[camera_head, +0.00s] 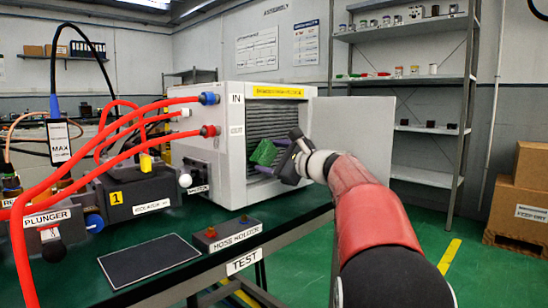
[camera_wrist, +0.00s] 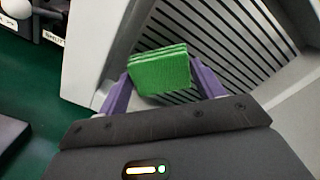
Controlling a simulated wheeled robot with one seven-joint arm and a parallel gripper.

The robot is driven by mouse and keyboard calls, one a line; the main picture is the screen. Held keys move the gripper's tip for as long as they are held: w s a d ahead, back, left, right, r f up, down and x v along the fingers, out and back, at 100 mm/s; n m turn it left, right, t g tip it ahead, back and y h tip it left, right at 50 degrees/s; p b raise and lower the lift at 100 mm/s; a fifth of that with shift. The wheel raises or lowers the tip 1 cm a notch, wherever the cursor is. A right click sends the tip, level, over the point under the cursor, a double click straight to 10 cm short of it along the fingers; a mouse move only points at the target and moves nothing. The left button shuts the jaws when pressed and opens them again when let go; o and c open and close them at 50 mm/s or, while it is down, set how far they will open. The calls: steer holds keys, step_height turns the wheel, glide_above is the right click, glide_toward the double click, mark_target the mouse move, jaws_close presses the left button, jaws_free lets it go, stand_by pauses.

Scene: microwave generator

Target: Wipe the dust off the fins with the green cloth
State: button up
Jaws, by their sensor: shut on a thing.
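My gripper (camera_wrist: 160,82) is shut on the folded green cloth (camera_wrist: 160,70), with one purple finger on each side of it. In the head view the green cloth (camera_head: 264,153) is at the open side of the white generator cabinet (camera_head: 220,150), in front of the fins. My gripper (camera_head: 268,157) reaches in from the right. The fins (camera_head: 265,120) are dark, horizontal and slatted. In the wrist view the fins (camera_wrist: 235,40) lie just beyond the cloth; I cannot tell whether the cloth touches them. No dust stands out at this size.
The open white door (camera_head: 352,135) stands to the right of the fins, behind my arm. Red hoses (camera_head: 130,120) run into the cabinet's left face.

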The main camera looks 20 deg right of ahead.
mark_target(277, 153)
steer(key=shift+w+a, duration=0.1)
steer(key=shift+w, duration=0.1)
steer(key=shift+w+d+r+p, duration=0.1)
steer(key=shift+w+d+p, duration=0.15)
steer(key=shift+d+p, duration=0.4)
steer(key=shift+w+d+r+p, duration=0.1)
steer(key=shift+w+d+p, duration=0.15)
steer(key=shift+d, duration=0.65)
steer(key=shift+a+f+b, duration=0.25)
steer(key=shift+a+b, duration=0.15)
steer(key=shift+a, duration=0.1)
steer(key=shift+s+a+r+b, duration=0.1)
steer(key=shift+s+a+b, duration=0.15)
steer(key=shift+a, duration=0.35)
steer(key=shift+s+a+b, duration=0.1)
steer(key=shift+a+b, duration=0.1)
steer(key=shift+a, duration=0.4)
